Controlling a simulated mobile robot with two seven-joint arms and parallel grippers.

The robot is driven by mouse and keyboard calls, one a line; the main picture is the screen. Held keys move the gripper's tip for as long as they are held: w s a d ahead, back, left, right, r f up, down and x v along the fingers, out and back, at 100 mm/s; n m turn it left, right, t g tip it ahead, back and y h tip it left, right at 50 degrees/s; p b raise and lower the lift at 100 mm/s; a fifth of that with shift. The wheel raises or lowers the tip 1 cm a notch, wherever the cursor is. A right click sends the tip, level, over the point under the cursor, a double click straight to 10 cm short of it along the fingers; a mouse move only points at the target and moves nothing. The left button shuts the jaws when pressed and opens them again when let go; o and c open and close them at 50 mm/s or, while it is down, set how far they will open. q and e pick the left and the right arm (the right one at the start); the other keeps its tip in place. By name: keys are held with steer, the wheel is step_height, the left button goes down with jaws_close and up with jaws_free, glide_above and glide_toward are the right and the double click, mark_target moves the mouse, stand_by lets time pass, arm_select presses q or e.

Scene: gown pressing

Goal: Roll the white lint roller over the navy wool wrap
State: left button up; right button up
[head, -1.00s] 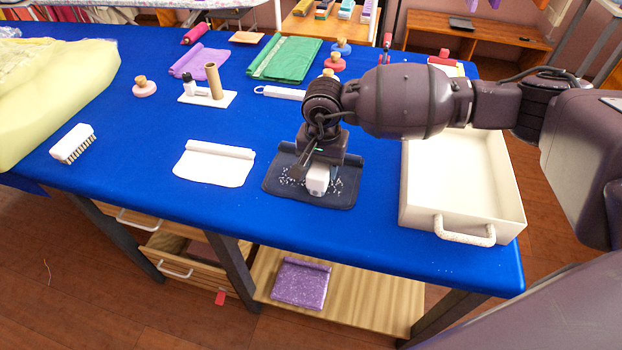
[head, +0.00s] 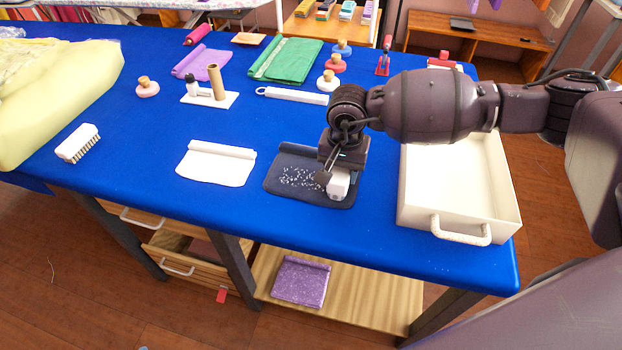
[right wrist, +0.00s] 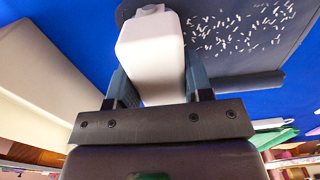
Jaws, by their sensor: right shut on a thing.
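The navy wool wrap (head: 285,190) lies flat on the blue table, with a rolled edge at its back. White lint flecks cover its middle; they also show on the wrap in the right wrist view (right wrist: 280,50). I cannot tell whether the roller touches the cloth. My left gripper is not in view.
A white tray (head: 408,208) with a handle stands right of the wrap. A white folded cloth (head: 214,168) lies to its left, and a brush (head: 78,144) farther left. Behind are a white-handled tool (head: 295,95) and a green cloth (head: 290,55).

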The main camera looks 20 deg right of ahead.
steer(key=shift+s+d, duration=0.4)
steer(key=shift+d, duration=0.15)
stand_by(0.5)
steer(key=shift+w+a, duration=0.1)
steer(key=shift+a, duration=0.05)
steer(key=shift+w+a+f, duration=0.1)
steer(key=shift+w+a, duration=0.25)
steer(key=shift+a, duration=0.1)
steer(key=shift+w+a+b, duration=0.35)
steer(key=shift+w+a, duration=0.1)
steer(key=shift+a, duration=0.2)
steer(key=shift+w+a+b, duration=0.3)
steer(key=shift+w+a, duration=0.15)
steer(key=shift+a, duration=0.2)
